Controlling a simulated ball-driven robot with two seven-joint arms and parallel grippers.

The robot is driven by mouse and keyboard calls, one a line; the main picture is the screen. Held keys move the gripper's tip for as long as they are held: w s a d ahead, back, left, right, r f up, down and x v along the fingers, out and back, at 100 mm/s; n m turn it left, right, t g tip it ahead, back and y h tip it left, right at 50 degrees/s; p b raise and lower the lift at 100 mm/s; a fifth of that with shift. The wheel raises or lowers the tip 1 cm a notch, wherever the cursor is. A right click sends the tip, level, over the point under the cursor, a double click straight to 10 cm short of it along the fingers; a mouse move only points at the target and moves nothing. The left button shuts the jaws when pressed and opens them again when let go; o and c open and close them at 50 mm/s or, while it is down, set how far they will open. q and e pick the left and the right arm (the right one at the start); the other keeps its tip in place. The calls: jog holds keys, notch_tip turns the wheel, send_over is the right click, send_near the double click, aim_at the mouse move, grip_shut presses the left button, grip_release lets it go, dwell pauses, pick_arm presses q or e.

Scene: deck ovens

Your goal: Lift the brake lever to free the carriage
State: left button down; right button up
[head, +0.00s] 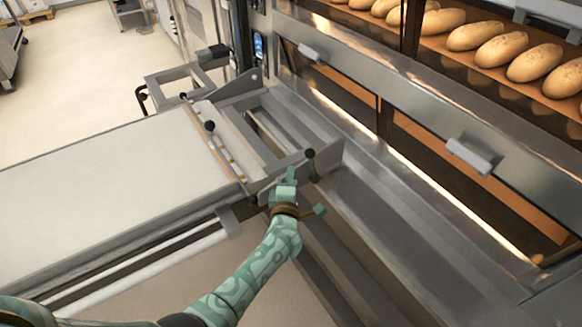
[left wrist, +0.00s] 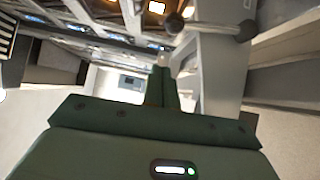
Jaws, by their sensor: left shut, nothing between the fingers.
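The carriage (head: 100,175) is a long loader with a pale flat belt, its front end against the deck oven. A dark ball knob (head: 310,153) sits on the metal side plate at the carriage's front corner; it looks like the end of the brake lever, though I cannot be sure. My left gripper (head: 291,173) is shut and empty, just beside and below this knob. In the left wrist view the shut fingers (left wrist: 163,62) point up towards a short bar (left wrist: 210,27) with a dark ball at each end. Whether they touch it I cannot tell. My right gripper is not in view.
The oven front has grey handles (head: 469,156) and a metal ledge along its foot. Loaves (head: 500,48) lie on the upper deck. Another black knob (head: 210,126) stands on the carriage's crossbar. Open floor (head: 80,80) lies beyond the carriage.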

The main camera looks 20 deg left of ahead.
pick_arm(q)
jog(key=p+v, duration=0.1)
jog(key=v, duration=0.6)
jog(key=shift+p, duration=0.4)
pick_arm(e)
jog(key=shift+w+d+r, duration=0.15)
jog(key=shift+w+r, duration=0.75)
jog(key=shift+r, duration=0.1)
pick_arm(q)
jog(key=shift+d+r, duration=0.1)
jog(key=shift+d, duration=0.05)
